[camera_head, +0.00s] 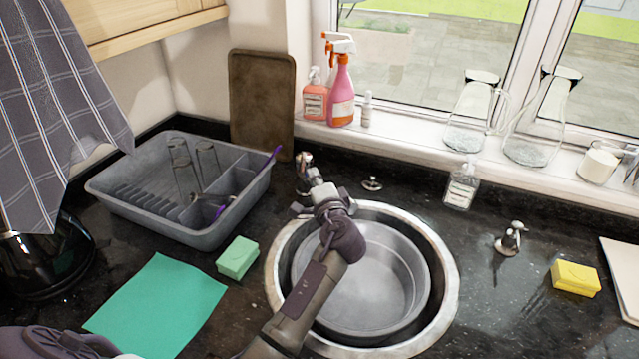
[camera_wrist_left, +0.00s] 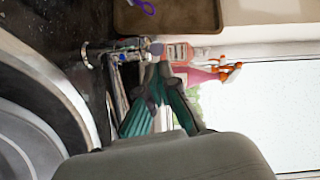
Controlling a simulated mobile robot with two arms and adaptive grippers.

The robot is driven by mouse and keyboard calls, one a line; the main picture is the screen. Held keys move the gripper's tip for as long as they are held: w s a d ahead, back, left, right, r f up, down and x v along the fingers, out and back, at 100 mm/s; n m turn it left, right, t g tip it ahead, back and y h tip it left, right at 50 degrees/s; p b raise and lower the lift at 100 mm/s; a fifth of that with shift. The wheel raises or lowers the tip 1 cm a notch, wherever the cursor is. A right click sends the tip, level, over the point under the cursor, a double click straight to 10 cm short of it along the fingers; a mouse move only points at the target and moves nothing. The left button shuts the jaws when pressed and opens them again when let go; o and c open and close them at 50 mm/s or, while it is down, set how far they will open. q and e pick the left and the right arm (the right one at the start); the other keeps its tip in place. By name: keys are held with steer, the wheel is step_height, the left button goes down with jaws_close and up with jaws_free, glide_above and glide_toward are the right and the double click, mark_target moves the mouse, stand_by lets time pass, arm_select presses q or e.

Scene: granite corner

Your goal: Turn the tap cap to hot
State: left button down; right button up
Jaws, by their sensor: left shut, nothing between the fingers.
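A chrome tap (camera_head: 303,168) stands behind the sink, partly hidden by my left gripper. The tap also shows in the left wrist view (camera_wrist_left: 128,48), just beyond the fingertips. My left gripper (camera_head: 316,180) reaches over the sink from the lower left and is shut, with nothing held. Its fingertips are close to the tap; I cannot tell whether they touch it. In the left wrist view the fingers (camera_wrist_left: 157,76) come together in front of the tap. The tap's hot or cold marking is not readable. My right gripper is not in view.
A metal basin (camera_head: 395,290) sits in the round sink (camera_head: 445,265). A grey dish rack (camera_head: 190,235), green sponge (camera_head: 238,257) and teal cloth (camera_head: 155,305) are left. A small chrome fitting (camera_head: 372,184) is right of the tap. Spray bottle (camera_head: 341,95) and jugs line the sill.

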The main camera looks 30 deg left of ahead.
arm_select(q)
steer(key=shift+w+a, duration=0.5)
